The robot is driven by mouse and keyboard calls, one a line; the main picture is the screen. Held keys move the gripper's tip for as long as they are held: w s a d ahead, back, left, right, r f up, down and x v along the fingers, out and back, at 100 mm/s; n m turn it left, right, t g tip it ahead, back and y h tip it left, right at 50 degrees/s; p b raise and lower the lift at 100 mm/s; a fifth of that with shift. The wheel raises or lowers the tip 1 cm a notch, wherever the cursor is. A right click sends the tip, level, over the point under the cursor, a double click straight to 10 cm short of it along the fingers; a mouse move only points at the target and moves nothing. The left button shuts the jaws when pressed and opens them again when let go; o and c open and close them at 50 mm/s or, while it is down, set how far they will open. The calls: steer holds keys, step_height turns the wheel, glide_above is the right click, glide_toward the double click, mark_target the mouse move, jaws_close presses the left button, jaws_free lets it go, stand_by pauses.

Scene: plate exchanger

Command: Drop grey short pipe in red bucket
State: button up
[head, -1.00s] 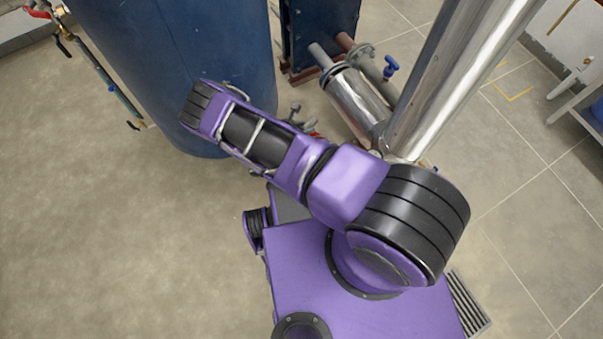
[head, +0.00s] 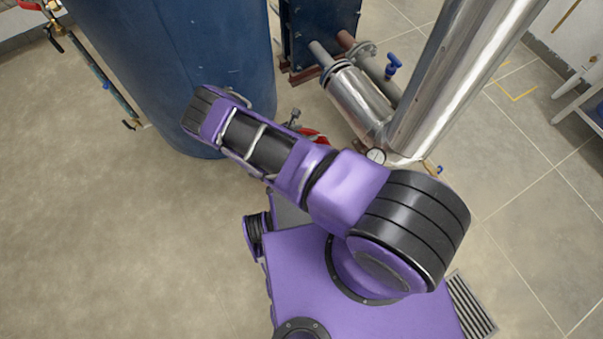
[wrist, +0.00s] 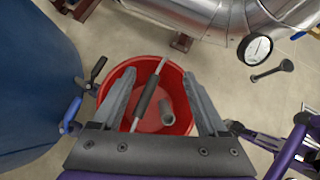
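A red bucket (wrist: 178,77) stands on the floor below my gripper in the wrist view. My gripper (wrist: 160,90) is open, its two grey fingers spread wide apart over the bucket with nothing touching both. A grey short pipe (wrist: 167,114) shows between the fingers, within the bucket's outline and apart from both fingers. I cannot tell whether it rests on the bucket's bottom. A longer rod with a dark grey middle (wrist: 145,100) leans across the bucket beside it. In the head view my arm hides the gripper and most of the bucket; bits of red show beside the arm.
A large blue tank (head: 180,60) stands close to the left, with valve handles (wrist: 72,112) near the bucket. A shiny metal pipe (head: 455,75) with a gauge (head: 376,156) stands to the right. A dark small part (wrist: 272,70) is at right. Floor at left is clear.

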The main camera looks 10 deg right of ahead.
steer(key=p+v, duration=0.3)
steer(key=v, duration=1.4)
steer(key=shift+a, duration=0.15)
steer(key=shift+r, duration=0.2)
